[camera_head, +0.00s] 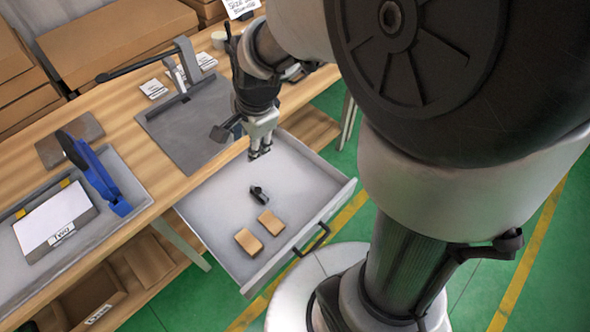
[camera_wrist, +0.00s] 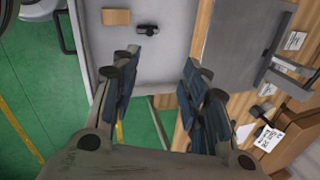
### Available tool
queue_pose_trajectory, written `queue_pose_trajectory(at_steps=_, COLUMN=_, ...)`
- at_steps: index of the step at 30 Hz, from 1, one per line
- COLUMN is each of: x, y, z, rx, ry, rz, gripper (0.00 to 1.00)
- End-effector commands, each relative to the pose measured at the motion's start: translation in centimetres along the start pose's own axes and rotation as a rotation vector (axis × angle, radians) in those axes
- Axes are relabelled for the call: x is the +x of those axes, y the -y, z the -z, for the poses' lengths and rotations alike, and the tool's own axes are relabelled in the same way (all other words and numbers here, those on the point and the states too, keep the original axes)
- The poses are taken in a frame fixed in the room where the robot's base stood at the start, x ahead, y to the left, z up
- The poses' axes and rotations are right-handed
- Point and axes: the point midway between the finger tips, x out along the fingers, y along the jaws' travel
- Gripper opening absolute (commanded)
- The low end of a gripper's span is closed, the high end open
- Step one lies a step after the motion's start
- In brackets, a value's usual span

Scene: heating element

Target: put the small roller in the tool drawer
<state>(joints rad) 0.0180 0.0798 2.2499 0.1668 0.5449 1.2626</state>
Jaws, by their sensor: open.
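The tool drawer (camera_head: 305,185) is pulled out from under the wooden workbench; its grey floor also shows in the wrist view (camera_wrist: 180,12). A small black object that looks like the small roller (camera_head: 259,193) lies on the drawer floor near the middle. It also shows in the wrist view (camera_wrist: 151,29), ahead of the fingers. My gripper (camera_head: 260,153) is open and empty above the bench side of the drawer, apart from the black object. In the wrist view its fingers (camera_wrist: 161,66) are spread with nothing between them.
Two brown blocks (camera_head: 248,241) (camera_head: 271,222) lie in the drawer towards its handle (camera_head: 312,240). On the bench are a grey plate with a lever tool (camera_head: 185,120), a tray with a blue tool (camera_head: 97,178), and cardboard boxes (camera_head: 115,40) at the back.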

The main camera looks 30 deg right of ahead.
Motion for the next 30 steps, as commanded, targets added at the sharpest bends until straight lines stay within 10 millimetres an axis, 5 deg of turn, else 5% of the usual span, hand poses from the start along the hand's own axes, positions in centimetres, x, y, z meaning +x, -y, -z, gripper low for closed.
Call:
queue_pose_trajectory(at_steps=1, x=-2.6, y=-0.9, z=-0.3, rx=-0.132, ry=-0.009, rz=0.023, gripper=0.41)
queue_pose_trajectory(at_steps=6, x=-9.1, y=-5.3, z=-1.3, rx=-0.617, ry=-0.051, rz=0.049, gripper=0.41)
queue_pose_trajectory(at_steps=12, x=-13.6, y=-11.1, z=-1.8, rx=-1.111, ry=-0.121, rz=0.05, gripper=0.41)
queue_pose_trajectory(at_steps=18, x=-15.0, y=-14.4, z=-1.9, rx=-1.378, ry=-0.163, rz=0.03, gripper=0.41)
queue_pose_trajectory(at_steps=30, x=-15.2, y=-14.8, z=-1.9, rx=-1.426, ry=-0.169, rz=0.025, gripper=0.41)
